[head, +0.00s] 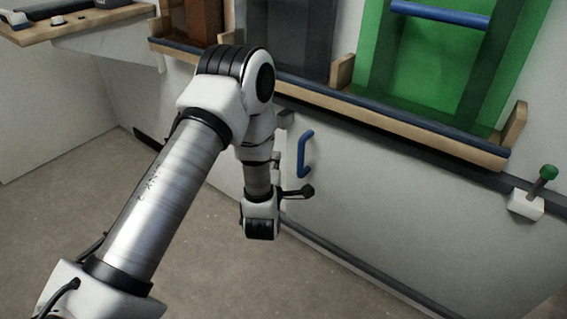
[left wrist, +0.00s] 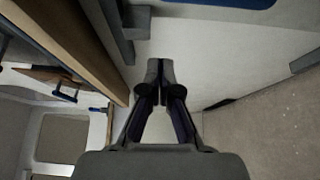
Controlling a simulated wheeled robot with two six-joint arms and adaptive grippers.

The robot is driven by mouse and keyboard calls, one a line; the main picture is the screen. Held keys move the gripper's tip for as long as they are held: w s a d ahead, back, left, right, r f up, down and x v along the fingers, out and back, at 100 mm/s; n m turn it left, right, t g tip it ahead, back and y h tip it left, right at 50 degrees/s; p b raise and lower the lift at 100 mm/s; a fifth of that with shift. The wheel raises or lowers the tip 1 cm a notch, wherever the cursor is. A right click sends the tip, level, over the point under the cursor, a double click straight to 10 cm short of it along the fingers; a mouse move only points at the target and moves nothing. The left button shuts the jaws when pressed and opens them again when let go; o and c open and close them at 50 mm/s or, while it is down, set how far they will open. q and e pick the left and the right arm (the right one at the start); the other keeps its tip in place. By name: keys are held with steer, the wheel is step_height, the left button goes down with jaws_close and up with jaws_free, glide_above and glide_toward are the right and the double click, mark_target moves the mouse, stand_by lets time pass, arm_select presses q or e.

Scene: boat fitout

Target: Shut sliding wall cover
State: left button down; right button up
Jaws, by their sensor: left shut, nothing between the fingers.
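The wall cover (head: 400,215) is a pale panel on the wall below a wooden shelf, with a blue upright handle (head: 305,153) near its left part. My left arm reaches in from the left, and its wrist is just left of the handle. The fingers of my left gripper (left wrist: 160,70) are shut and empty in the left wrist view, in front of a pale surface. In the head view I cannot make the fingertips out clearly behind the wrist. A blue edge (left wrist: 240,3), probably the handle, shows at the top of the left wrist view, apart from the fingers. My right gripper is not in view.
A wooden shelf (head: 400,125) with a blue front bar and a green case (head: 445,60) is above the cover. A dark rail (head: 365,278) runs below it. A white block with a green knob (head: 527,203) is at the right. The floor (head: 60,220) is clear.

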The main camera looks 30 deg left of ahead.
arm_select(q)
steer(key=b+x, duration=0.3)
steer(key=x, duration=0.6)
steer(key=d, duration=0.4)
steer(key=shift+d, duration=0.1)
steer(key=shift+d, duration=0.15)
